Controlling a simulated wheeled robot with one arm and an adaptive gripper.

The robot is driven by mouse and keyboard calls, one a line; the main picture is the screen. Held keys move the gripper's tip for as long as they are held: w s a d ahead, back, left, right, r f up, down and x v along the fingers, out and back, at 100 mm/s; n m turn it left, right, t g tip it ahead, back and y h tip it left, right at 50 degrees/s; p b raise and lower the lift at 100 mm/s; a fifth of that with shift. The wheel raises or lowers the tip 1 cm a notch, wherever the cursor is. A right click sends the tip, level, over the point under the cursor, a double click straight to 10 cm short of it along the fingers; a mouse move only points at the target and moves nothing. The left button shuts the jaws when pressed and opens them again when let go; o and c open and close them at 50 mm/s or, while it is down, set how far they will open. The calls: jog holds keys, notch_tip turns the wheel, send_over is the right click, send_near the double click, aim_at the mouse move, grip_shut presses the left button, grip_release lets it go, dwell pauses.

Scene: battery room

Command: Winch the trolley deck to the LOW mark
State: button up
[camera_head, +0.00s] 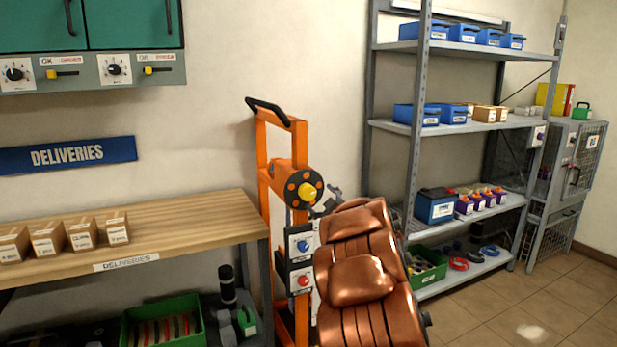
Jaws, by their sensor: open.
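The orange trolley (264,150) stands upright against the wall, with a black handle at its top. On its mast is a round black winch wheel (297,178) with orange spots and a yellow knob (308,191). Below it are a blue knob (303,246) and a red knob (303,281) on small plates. My copper-coloured arm covers the lower right of the trolley. The deck and the LOW mark cannot be made out. My gripper (328,203) shows only as small grey parts beyond the arm, just right of the wheel. It looks open, apart from the yellow knob.
A wooden deliveries bench (190,218) with several cartons stands left of the trolley, a green crate (130,333) below it. Grey shelving (414,130) with blue bins stands at right, a mesh cabinet (583,180) beyond. Tiled floor (480,310) is clear at lower right.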

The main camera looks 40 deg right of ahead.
aim_at(310, 195)
jog(key=shift+w+d+f+m+p, duration=0.15)
jog(key=shift+w+d+m+p, duration=0.2)
jog(key=shift+w+m+p, duration=0.7)
jog(key=shift+w+d+f+m+p, duration=0.25)
jog(key=shift+w+m, duration=0.5)
jog(key=shift+w, duration=0.8)
jog(key=shift+w+d+f+m+p, duration=0.1)
jog(key=shift+w+d+m+p, duration=0.4)
jog(key=shift+w+m, duration=0.6)
jog(key=shift+w+a, duration=0.1)
jog(key=shift+w, duration=0.1)
jog(key=shift+n, duration=0.3)
jog(key=c, duration=1.2)
